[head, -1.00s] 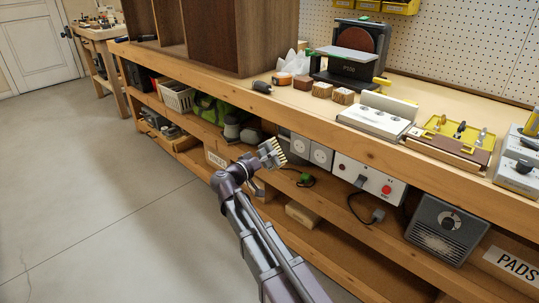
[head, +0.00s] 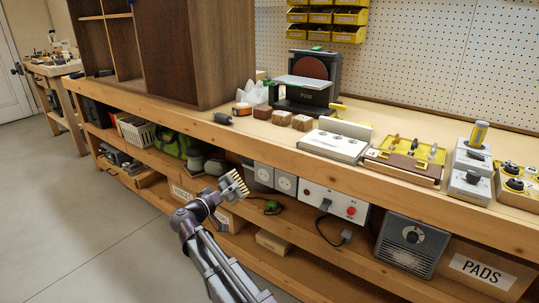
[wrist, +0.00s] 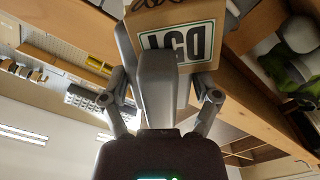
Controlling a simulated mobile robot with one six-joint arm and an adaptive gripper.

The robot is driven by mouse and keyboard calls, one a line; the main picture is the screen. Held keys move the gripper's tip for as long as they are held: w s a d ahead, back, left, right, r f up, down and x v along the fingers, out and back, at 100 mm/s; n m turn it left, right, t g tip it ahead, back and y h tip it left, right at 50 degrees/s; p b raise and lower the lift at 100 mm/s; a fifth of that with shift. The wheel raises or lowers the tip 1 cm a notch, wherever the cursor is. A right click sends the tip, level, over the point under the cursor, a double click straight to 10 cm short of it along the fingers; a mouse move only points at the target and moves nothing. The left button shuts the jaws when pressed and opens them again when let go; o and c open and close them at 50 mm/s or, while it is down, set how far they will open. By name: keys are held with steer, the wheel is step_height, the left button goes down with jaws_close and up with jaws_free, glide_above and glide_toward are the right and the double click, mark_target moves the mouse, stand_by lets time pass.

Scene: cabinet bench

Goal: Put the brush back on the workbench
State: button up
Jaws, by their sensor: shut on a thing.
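In the head view, the brush (head: 235,186), with pale bristles and a grey body, is at the end of my arm. My gripper (head: 218,195) is shut on it and holds it tilted, bristles toward the upper right. The brush appears in front of the lower shelves, below the top of the workbench (head: 265,133). In the wrist view, the gripper's fingers (wrist: 168,85) stand on both sides of a grey shape, probably the brush handle. The bristles cannot be made out there.
On the bench stand a disc sander (head: 308,85), wooden blocks (head: 301,122), a white panel (head: 334,145) and a yellow tray (head: 405,158). A tall cabinet (head: 225,50) stands at the left. A grey heater-like box (head: 411,243) sits below. The bench's front strip looks mostly bare.

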step_height(320, 180, up, 60)
steer(key=p, duration=5.9)
steer(key=shift+d+f, duration=0.1)
